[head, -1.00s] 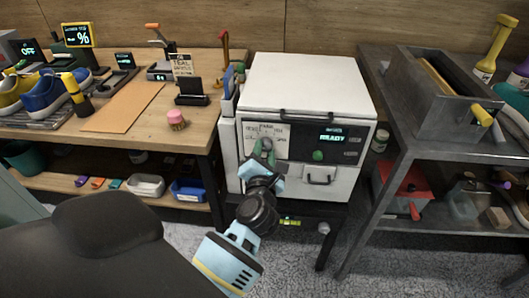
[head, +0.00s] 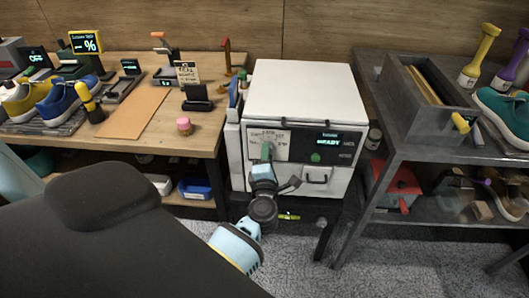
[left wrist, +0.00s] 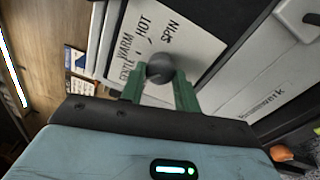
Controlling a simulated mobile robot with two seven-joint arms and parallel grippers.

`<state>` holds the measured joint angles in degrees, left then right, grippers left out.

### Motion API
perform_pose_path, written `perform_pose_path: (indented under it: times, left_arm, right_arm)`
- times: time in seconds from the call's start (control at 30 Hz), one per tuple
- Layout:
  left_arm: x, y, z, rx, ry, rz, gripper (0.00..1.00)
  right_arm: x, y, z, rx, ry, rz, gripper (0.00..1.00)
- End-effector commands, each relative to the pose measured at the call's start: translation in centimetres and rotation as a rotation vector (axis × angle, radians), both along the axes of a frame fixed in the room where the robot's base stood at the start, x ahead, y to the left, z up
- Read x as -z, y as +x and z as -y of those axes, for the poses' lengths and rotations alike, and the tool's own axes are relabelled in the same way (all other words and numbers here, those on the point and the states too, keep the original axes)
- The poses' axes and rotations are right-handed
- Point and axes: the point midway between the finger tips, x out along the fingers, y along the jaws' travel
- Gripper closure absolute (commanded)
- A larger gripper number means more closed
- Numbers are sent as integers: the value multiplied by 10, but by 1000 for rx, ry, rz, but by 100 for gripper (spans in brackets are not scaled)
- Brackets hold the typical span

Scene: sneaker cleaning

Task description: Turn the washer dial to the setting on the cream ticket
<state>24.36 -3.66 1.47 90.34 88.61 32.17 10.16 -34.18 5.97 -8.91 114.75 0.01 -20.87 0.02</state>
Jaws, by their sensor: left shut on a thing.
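The white washer (head: 300,92) stands in the middle of the head view, with a READY display (head: 328,142) on its front. Its round dark dial (left wrist: 160,68) sits on a pale label plate (left wrist: 180,32) marked GENTLE, WARM, HOT and SPIN. My left gripper (head: 267,152) reaches the dial from the front. In the left wrist view its green fingers (left wrist: 160,84) are closed around the dial, one on each side. I cannot tell where the dial points. The cream ticket (head: 187,72) stands on the wooden bench to the left; its lettering is too small to read surely. My right gripper is out of view.
A green button (head: 316,157) and a drawer handle (head: 316,178) are right of the dial. The wooden bench (head: 125,143) at left holds sneakers (head: 62,102) and stands. A metal shelf (head: 395,150) with a grey bin (head: 428,105) is close on the right.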

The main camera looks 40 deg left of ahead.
Motion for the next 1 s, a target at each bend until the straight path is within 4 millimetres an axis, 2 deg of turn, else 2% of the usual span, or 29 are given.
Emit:
perform_pose_path:
  times: [0.03,0.23,0.83,0.87,1.0]
  left_arm:
    - [-6,1,0,1,24,-8,91]
    - [-4,1,0,1,95,-52,91]
    - [-1,1,0,1,131,-76,91]
    - [-1,1,0,1,131,-76,66]
    - [-1,1,0,0,130,-77,48]
  right_arm:
    - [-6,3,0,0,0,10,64]
    - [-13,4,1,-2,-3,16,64]
    - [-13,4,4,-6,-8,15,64]
    - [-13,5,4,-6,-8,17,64]
    - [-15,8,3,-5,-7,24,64]
